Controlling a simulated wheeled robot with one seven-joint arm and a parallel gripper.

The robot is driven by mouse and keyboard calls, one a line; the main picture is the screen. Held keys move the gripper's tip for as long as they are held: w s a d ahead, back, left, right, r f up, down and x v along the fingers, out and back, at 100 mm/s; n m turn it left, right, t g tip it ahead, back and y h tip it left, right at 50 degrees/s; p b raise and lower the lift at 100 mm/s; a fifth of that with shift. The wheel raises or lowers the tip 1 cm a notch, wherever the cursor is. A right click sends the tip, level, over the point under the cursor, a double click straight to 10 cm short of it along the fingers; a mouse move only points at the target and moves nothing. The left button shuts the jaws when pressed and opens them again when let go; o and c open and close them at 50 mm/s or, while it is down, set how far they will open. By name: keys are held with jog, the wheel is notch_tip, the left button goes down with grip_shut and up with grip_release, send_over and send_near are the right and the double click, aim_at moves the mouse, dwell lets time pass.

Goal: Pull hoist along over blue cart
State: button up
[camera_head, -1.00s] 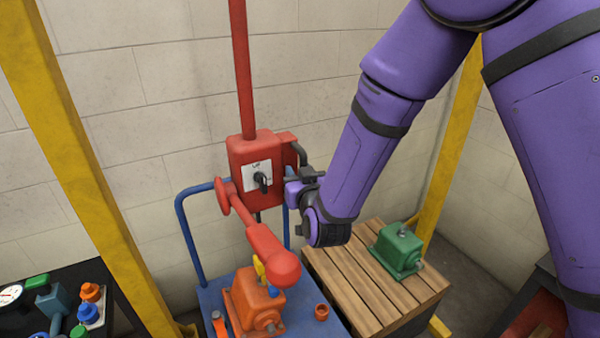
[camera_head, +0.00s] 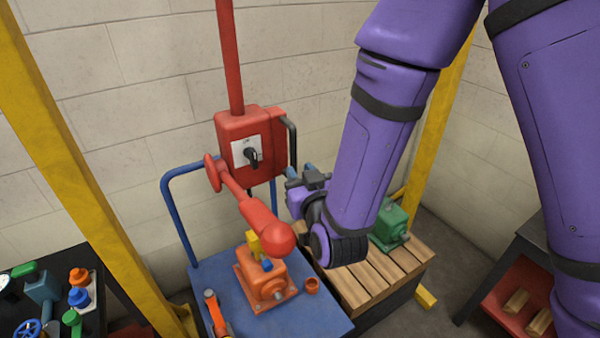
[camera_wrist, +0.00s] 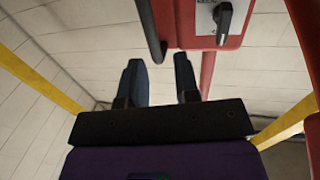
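The hoist (camera_head: 230,130) is a red box with a black rotary switch, hanging on a red vertical bar. A red arm with a rounded end (camera_head: 268,228) reaches forward from it, above the orange motor in the picture. The blue cart (camera_head: 328,328) stands below, bearing an orange motor (camera_head: 262,285) with a yellow piece on top. A black handle (camera_head: 291,145) is on the hoist's right side and also shows in the wrist view (camera_wrist: 150,30). My gripper (camera_head: 300,176) is just below and right of the handle. Its fingers (camera_wrist: 160,78) are apart and empty, with the handle beyond them.
A wooden pallet (camera_head: 375,275) with a green motor (camera_head: 389,227) is right of the cart, partly behind my arm. Yellow posts (camera_head: 75,180) stand on both sides. A dark table (camera_head: 95,300) with parts is at the left. A table with a red shelf (camera_head: 510,295) is at the right.

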aim_at(295, 145)
jog(key=shift+r, duration=0.1)
jog(key=x, duration=0.3)
jog(key=d+r+x, duration=0.1)
jog(key=x, duration=0.7)
jog(key=shift+w+d+r, duration=0.2)
jog(key=shift+w+r, duration=0.15)
jog(key=shift+w, duration=0.15)
